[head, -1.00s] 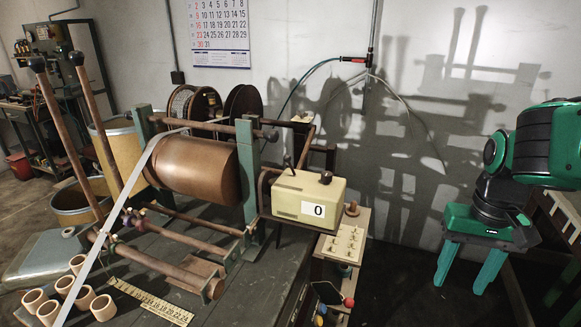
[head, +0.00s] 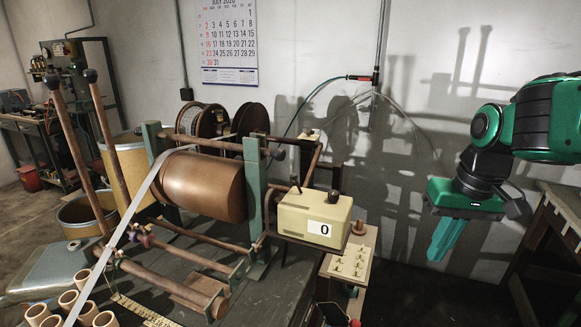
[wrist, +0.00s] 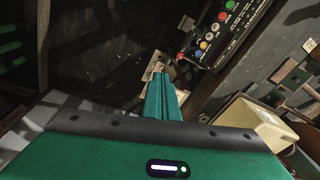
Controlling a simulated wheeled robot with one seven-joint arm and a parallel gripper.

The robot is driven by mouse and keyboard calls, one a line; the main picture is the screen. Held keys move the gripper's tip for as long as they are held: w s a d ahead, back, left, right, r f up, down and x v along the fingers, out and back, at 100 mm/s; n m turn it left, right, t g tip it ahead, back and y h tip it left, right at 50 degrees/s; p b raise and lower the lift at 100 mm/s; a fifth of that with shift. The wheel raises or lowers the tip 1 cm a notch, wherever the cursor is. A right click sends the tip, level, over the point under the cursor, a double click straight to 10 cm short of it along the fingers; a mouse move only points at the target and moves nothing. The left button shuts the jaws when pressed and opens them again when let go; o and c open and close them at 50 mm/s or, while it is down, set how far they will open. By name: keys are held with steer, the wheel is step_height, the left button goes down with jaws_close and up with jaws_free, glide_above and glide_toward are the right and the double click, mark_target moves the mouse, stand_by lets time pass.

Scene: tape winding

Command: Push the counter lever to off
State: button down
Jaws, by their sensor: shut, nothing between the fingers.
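The counter (head: 300,222) is a cream box with a "0" on its front, at the winding bench's right end. A thin dark lever (head: 296,184) and a thicker dark knob (head: 334,197) stand on its top; I cannot tell which is the on/off lever or how it is set. My green gripper (head: 436,256) is shut and empty, to the right of the counter and well apart from it, pointing down. In the wrist view the shut fingers (wrist: 160,88) point away from the camera, and the cream box (wrist: 255,125) is at the right; its lever is not clear there.
A board with small pegs (head: 355,262) stands just right of the counter. A copper-brown drum (head: 203,185) with pale tape is to its left. A button panel (wrist: 225,28) shows in the wrist view. Air between my gripper and the counter is clear.

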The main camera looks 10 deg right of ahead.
steer(key=w+a+r+n+t+y, duration=0.1)
steer(key=w+a+r+n, duration=0.2)
steer(key=w+a+r, duration=0.4)
step_height(320, 180, up, 12)
steer(key=n+t+y, duration=0.2)
steer(key=n+y, duration=0.1)
steer(key=n, duration=0.6)
glide_above(297, 184)
steer(key=s+d, duration=0.2)
steer(key=d, duration=0.1)
steer(key=shift+w+a, duration=0.15)
steer(key=shift+f, duration=0.1)
steer(key=x, duration=0.9)
steer(key=shift+a+f, duration=0.15)
steer(key=shift+f, duration=0.35)
steer(key=shift+a, duration=0.1)
